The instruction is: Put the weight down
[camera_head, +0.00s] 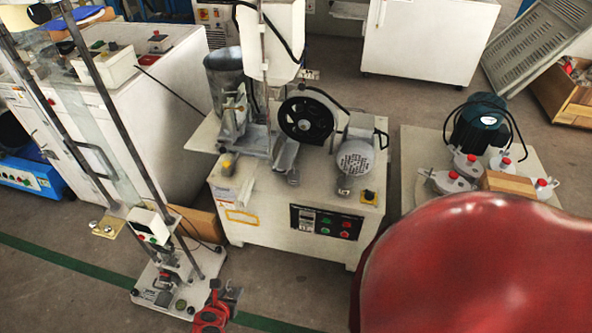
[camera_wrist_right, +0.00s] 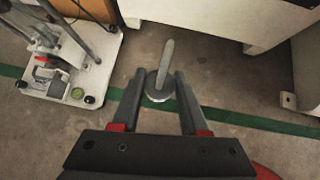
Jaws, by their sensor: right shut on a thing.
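The weight (camera_wrist_right: 165,65) is a grey metal piece with a flat round disc and a slim upright stem. In the right wrist view it sits between the two dark fingers of my right gripper (camera_wrist_right: 160,92), which is shut on it. The floor shows behind it. In the head view my right gripper (camera_head: 228,294) is low in the picture, just right of the tall test rig's white base (camera_head: 150,291). I cannot make out the weight there. My left gripper is not in view.
The rig's upright posts (camera_head: 118,140) rise at the left. A white machine cabinet (camera_head: 285,215) with buttons stands behind my right gripper. A green floor line (camera_head: 60,258) runs past the rig. A pallet with a dark motor (camera_head: 480,122) is at the right.

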